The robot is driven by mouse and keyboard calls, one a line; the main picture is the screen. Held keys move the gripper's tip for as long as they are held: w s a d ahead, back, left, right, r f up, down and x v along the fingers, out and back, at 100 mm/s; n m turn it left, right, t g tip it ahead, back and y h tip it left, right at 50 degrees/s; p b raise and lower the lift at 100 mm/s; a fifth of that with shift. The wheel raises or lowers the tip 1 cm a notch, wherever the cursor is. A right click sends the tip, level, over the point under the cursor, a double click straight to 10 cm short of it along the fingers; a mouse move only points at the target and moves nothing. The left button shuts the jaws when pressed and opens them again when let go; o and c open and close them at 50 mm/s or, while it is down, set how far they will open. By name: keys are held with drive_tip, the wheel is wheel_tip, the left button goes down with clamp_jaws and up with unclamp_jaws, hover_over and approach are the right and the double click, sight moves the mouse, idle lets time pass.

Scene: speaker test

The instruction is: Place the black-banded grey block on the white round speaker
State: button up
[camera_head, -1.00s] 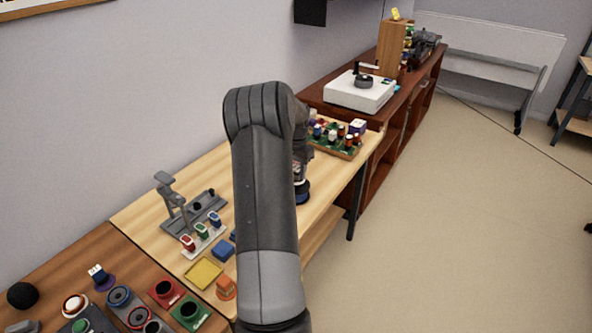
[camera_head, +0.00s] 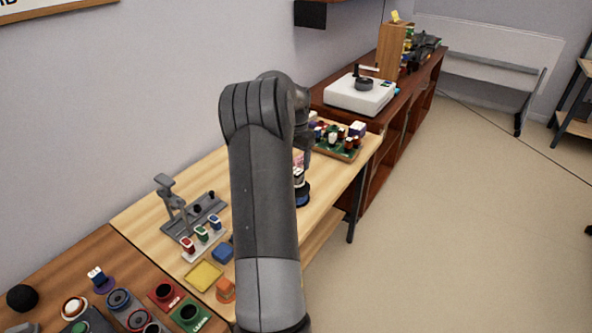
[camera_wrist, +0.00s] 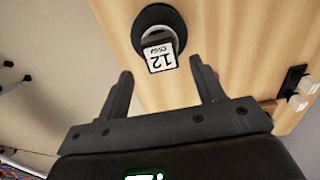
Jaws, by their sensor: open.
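In the wrist view, my gripper (camera_wrist: 161,68) is open, its two fingers apart and empty. Just beyond the fingertips, a small block with a white "12" label and dark edges (camera_wrist: 160,57) sits on a black round base (camera_wrist: 149,18) with a pale ring. The block (camera_head: 299,178) and its dark base (camera_head: 302,196) also show in the head view, right of my arm, on the light wood table. I cannot tell if it is the black-banded grey block. A white round piece (camera_head: 74,308), perhaps the white speaker, sits at lower left.
The light wood table (camera_head: 262,222) holds a grey stand (camera_head: 190,212), a yellow tray (camera_head: 204,277) and a green tray of small pieces (camera_head: 345,152). A white box (camera_head: 357,97) stands on the far cabinet. Several round pieces crowd the dark table at lower left. The floor at right is clear.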

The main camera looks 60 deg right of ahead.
wheel_tip(320, 180, up, 6)
drive_tip(key=w+a+r+n+t, duration=0.1)
drive_tip(key=w+a+r+n, duration=0.3)
drive_tip(key=a, duration=0.7)
drive_tip(key=s+a+r+n+t, duration=0.15)
drive_tip(key=a+r, duration=0.35)
drive_tip(key=a, duration=0.6)
drive_tip(key=w+a+r+n, duration=0.25)
drive_tip(key=a+r, duration=0.25)
drive_tip(key=a, duration=0.6)
drive_tip(key=s+a+f+n+t, duration=0.1)
drive_tip(key=s+a+f+n, duration=0.1)
drive_tip(key=s+a+n, duration=0.3)
drive_tip(key=s+a+f+n+t, duration=0.1)
drive_tip(key=s+a+n, duration=0.4)
drive_tip(key=s+a, duration=0.5)
drive_tip(key=a+t, duration=0.1)
drive_tip(key=a, duration=0.7)
drive_tip(key=shift+s+f, duration=0.35)
